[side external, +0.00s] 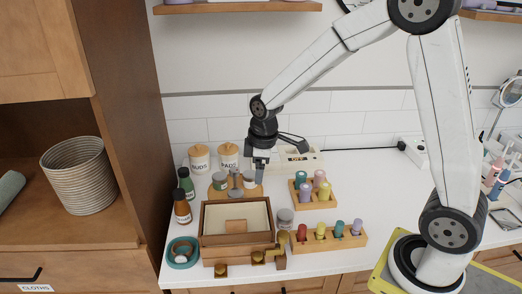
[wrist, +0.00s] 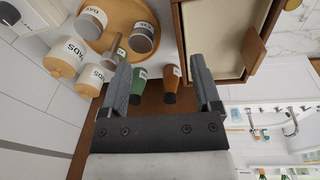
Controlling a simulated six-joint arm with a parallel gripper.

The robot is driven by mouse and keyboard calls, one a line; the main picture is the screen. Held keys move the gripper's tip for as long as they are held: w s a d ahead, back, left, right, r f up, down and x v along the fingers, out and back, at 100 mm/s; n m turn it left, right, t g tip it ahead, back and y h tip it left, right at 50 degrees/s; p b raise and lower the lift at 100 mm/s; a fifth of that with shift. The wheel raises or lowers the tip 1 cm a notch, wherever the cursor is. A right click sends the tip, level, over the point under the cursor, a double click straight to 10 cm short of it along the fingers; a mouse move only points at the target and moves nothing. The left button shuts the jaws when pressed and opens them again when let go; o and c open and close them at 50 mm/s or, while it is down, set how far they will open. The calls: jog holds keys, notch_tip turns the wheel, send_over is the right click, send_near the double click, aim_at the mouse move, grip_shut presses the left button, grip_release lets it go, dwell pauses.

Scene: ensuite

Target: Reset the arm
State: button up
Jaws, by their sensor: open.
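My gripper (side external: 260,165) hangs at the end of my raised arm, above the back of the counter, behind the wooden box. In the wrist view my gripper (wrist: 163,88) has its two fingers wide apart, with nothing held between them. Past the fingers, a green bottle (wrist: 137,88) and a brown bottle (wrist: 171,82) show in the gap, apart from them. In the side view the green bottle (side external: 186,183) and the brown bottle (side external: 182,208) stand at the counter's left.
An open wooden box (side external: 204,222) with a pale lining stands at the front. Lidded jars (side external: 199,158), a round tray (side external: 214,192), a rack of bottles (side external: 330,240) and a teal bowl (side external: 183,252) surround it. The counter's right middle (side external: 385,190) is clear.

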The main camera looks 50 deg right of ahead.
jog(key=s+a+f+m+t, duration=0.1)
jog(key=s+a+f+m, duration=0.1)
jog(key=s+m, duration=0.6)
jog(key=s, duration=0.5)
